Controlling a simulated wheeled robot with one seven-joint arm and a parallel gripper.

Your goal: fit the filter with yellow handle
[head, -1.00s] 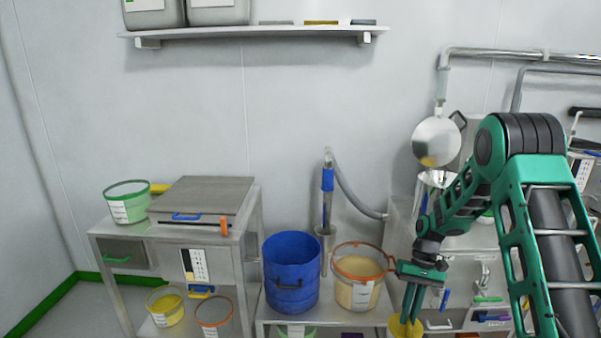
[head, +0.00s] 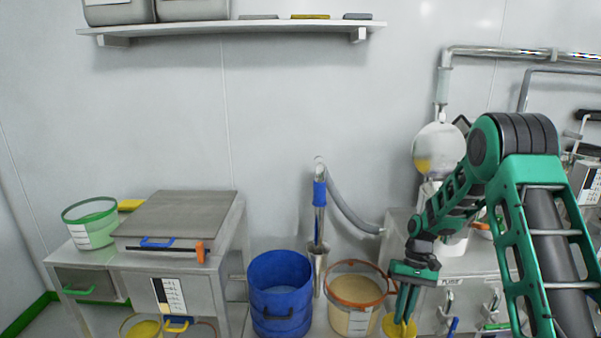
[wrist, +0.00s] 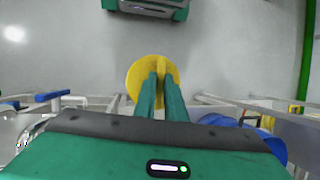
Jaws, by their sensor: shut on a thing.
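My gripper (head: 405,312) points down at the lower right of the head view, its green fingers shut on a round yellow piece (head: 395,328). In the wrist view the yellow disc (wrist: 135,82) with a raised grip shows between and beyond the fingertips (wrist: 160,85). It looks like the filter with the yellow handle; its underside is hidden. It is held clear of the pale floor, in front of the cabinet and the orange-rimmed tub. The place where a filter fits is not clearly identifiable in these views.
A blue bin (head: 280,300) and an orange-rimmed tub of powder (head: 355,292) stand left of my gripper. A steel cabinet (head: 470,262) with a rounded vessel (head: 437,148) above is behind it. A scale table (head: 185,220) is at left. Open floor (wrist: 215,45) shows in the wrist view.

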